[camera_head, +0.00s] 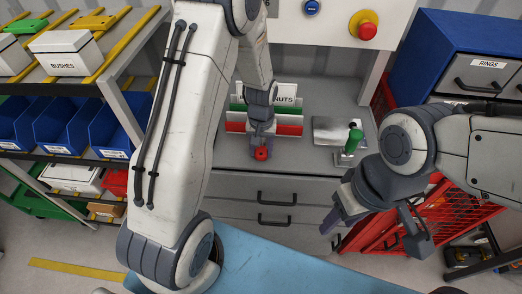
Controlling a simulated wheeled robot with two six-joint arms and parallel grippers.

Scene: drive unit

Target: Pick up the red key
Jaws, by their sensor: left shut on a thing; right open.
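The red key (261,154) is a small red round piece just at the tips of my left gripper (262,144), over the grey counter in front of the labelled rack. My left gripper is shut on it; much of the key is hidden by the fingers. I cannot tell whether the key still touches the counter.
A rack with green and red fronts (288,120) stands behind my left gripper. A green-handled tool (354,141) and a metal plate (330,129) are to its right. A red button (367,31) is above. Blue bins (62,125) fill shelves at left; a blue cabinet (455,45) stands right.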

